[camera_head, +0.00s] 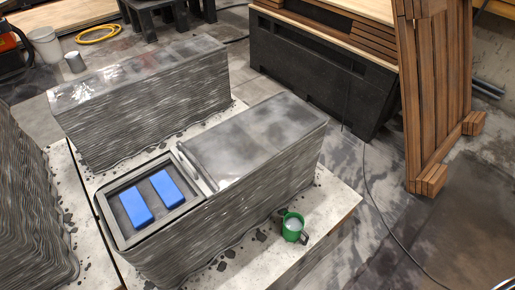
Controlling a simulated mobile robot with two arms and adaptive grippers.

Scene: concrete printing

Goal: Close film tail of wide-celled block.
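The nearer printed concrete block (243,215) stands on a pale slab. Clear glossy film (255,135) covers the right part of its top. A bar-like roll or fold (197,167) lies across the top at the film's left edge. Left of it the block's top is uncovered, showing a wide rectangular cell (116,208) with two blue blocks (135,208) (167,188) lying inside. A second printed block (150,120) behind has a glossy top that looks fully covered. Neither of my grippers is in view.
Another layered print (30,205) rises at the left edge. Crumbs lie around the blocks. A black crate (315,75) and wooden slats (437,85) stand behind right.

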